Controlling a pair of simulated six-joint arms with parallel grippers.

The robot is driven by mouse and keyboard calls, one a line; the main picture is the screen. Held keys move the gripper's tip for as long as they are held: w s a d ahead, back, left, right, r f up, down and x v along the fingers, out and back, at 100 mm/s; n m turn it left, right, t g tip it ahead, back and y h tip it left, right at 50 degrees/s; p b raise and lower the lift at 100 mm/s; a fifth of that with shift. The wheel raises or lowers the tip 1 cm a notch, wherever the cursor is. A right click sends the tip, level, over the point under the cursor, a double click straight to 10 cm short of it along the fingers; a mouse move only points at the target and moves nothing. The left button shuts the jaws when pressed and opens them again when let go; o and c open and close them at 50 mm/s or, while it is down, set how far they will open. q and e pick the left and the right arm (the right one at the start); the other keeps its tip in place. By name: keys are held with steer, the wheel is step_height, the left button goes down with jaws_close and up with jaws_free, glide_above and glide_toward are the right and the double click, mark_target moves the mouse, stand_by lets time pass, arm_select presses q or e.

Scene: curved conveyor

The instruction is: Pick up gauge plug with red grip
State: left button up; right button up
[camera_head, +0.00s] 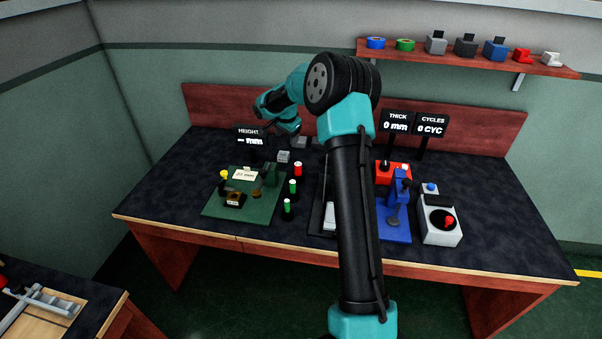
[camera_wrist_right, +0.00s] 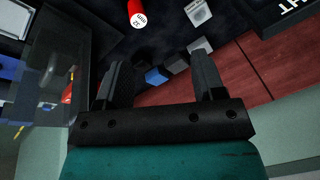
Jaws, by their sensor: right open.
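The gauge plug with the red grip (camera_head: 298,170) stands upright on the dark bench top, at the back of a short row with two green-gripped plugs (camera_head: 292,187). The red grip also shows at the top edge of the right wrist view (camera_wrist_right: 137,13), beyond the fingers and apart from them. My right gripper (camera_wrist_right: 164,60) is open with nothing held between its fingers. In the head view my right arm reaches over the bench, and its wrist hangs behind the plugs; the fingers are hard to make out there. My left gripper is not in view.
Small grey blocks (camera_head: 284,156) lie just behind the red plug. A green fixture plate (camera_head: 215,207) with a height gauge stands left of the plugs. A blue press (camera_head: 399,200) and a white box with a red knob (camera_head: 437,234) stand right of my arm, which hides the bench middle.

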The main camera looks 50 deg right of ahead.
mark_target(297, 164)
steer(key=d+m, duration=0.1)
steer(key=m, duration=0.2)
steer(key=d+f+m+g+y, duration=0.1)
steer(key=d+m, duration=0.1)
steer(key=m, duration=0.1)
steer(key=d+m+g+y, duration=0.1)
steer(key=m, duration=0.2)
steer(key=shift+s+d+f+m, duration=0.15)
steer(key=shift+s+d+m, duration=0.15)
steer(key=shift+s, duration=0.05)
steer(key=shift+f, duration=0.15)
step_height(297, 164, down, 12)
steer(key=shift+r, duration=0.1)
steer(key=shift+f, duration=0.2)
steer(key=shift+f, duration=2.45)
steer(key=c, duration=1.1)
